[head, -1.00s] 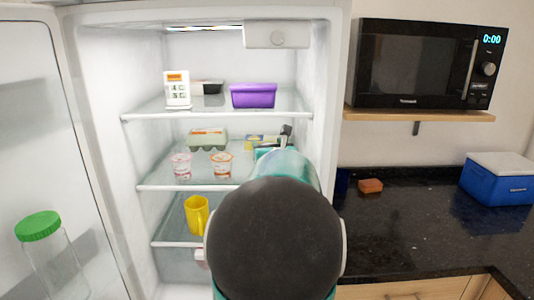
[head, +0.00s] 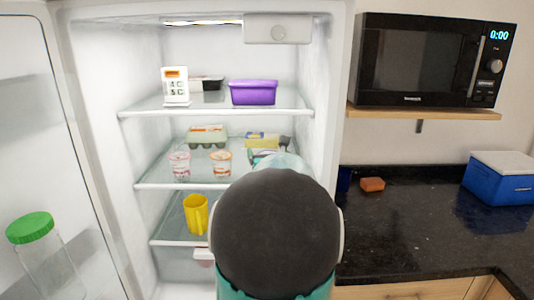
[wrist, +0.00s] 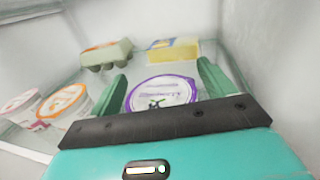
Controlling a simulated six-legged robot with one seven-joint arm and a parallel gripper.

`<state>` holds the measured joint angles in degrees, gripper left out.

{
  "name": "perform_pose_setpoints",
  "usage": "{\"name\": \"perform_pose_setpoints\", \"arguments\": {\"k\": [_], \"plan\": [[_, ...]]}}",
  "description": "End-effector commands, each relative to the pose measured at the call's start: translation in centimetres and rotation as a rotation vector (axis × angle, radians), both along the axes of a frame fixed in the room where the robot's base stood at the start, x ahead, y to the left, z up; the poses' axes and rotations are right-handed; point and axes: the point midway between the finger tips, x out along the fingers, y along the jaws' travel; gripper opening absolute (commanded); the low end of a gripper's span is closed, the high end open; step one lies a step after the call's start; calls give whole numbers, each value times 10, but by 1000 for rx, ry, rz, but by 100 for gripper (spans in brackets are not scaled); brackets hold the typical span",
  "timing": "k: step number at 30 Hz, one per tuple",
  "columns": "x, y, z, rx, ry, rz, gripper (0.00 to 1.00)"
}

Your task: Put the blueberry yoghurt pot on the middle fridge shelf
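The blueberry yoghurt pot (wrist: 162,93) has a purple-and-white lid and sits between my gripper's two green fingers in the wrist view. In the head view my arm hides the pot, and my gripper (head: 272,155) shows only partly, at the right side of the middle fridge shelf (head: 165,185).
A pink yoghurt pot (head: 180,163), an orange one (head: 221,163), an egg carton (head: 206,138) and a yellow pack (head: 262,140) share this shelf. A purple tub (head: 253,92) stands above, a yellow mug (head: 196,214) below. The fridge wall is close on the right.

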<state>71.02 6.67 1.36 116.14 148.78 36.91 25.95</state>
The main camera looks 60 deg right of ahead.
Motion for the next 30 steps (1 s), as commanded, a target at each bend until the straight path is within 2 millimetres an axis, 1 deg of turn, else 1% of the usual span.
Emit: {"name": "perform_pose_setpoints", "arguments": {"k": [8,11,14,21,24,27,30], "plan": [[1,-1,3,-1,0,1,82],[-4,6,3,-1,1,1,82],[-14,18,3,-1,0,0,82],[-46,59,3,-2,-1,1,82],[-58,73,3,-1,-1,1,82],[-66,84,3,-1,0,1,82],[-71,90,2,-1,-1,2,82]]}}
